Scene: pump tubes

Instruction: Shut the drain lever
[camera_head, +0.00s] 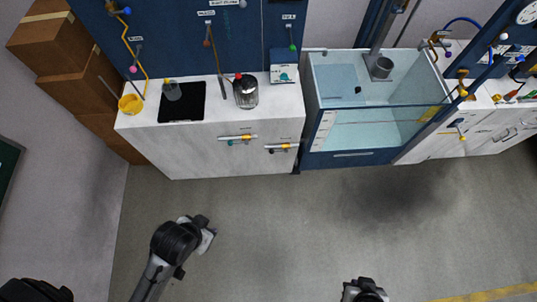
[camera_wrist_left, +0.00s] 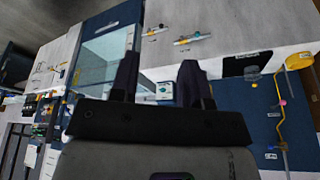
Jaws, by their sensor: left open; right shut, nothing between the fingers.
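No lever can be singled out for certain as the drain lever. Two pipe fittings with small coloured handles sit on the white cabinet front: an upper one (camera_head: 238,138) and a lower one (camera_head: 281,147). A yellow-ended handle (camera_head: 459,128) shows right of the glass tank (camera_head: 372,131). My left gripper (camera_head: 207,233) is in front of the cabinet, well short of it. In the left wrist view its two dark fingers (camera_wrist_left: 160,80) are apart with nothing between them. My right gripper (camera_head: 365,289) is at the bottom edge, partly cut off, shut and away from everything.
Cardboard boxes (camera_head: 53,49) stand at the far left. The grey floor (camera_head: 290,225) before the cabinet and tank is clear.

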